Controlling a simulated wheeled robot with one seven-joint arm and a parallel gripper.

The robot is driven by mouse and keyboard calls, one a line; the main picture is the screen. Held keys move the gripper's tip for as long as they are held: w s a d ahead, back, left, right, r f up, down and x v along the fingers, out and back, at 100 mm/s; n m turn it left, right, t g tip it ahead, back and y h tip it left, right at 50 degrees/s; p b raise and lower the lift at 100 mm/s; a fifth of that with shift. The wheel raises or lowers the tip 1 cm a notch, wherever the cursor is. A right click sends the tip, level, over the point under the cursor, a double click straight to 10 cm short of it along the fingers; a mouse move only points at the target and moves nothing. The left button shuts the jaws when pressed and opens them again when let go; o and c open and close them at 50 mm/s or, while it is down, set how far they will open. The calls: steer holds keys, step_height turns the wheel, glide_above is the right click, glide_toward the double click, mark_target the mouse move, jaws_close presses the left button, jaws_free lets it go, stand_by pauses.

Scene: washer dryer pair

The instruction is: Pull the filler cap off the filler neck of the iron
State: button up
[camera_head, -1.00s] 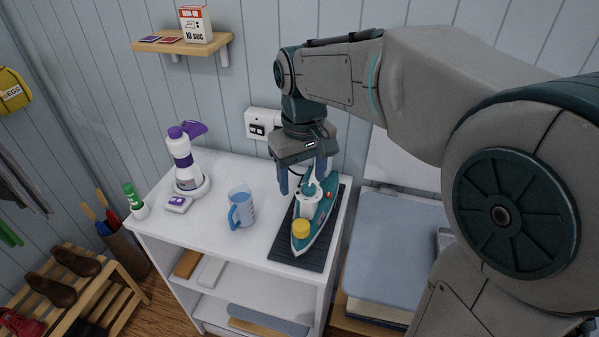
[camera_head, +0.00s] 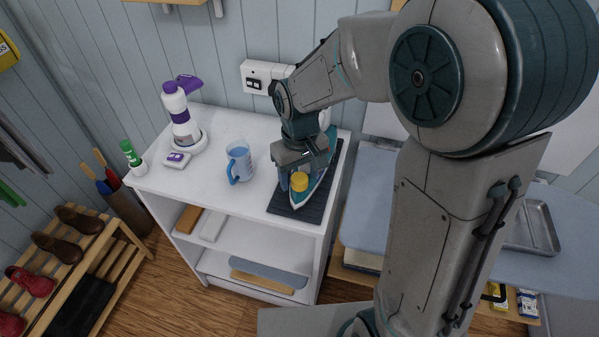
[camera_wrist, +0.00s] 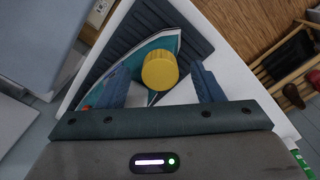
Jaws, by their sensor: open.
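The iron (camera_head: 322,172) is teal and white and lies on a dark ribbed mat (camera_head: 285,203) on the white cabinet top. Its yellow filler cap (camera_head: 299,181) sits at the front end of the iron; the neck under it is hidden. In the wrist view the round cap (camera_wrist: 160,70) is between and slightly beyond the two blue fingers of my gripper (camera_wrist: 161,84). The fingers are apart, with a gap on each side of the cap. In the head view my gripper (camera_head: 296,184) is low over the iron, right at the cap.
A blue measuring cup (camera_head: 239,162) stands close left of the mat. A wall socket (camera_head: 262,78) is behind.

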mark_target(299, 178)
steer(key=shift+f, duration=0.1)
steer(key=c, duration=1.2)
steer(key=shift+r+p, duration=3.25)
steer(key=shift+r, duration=1.1)
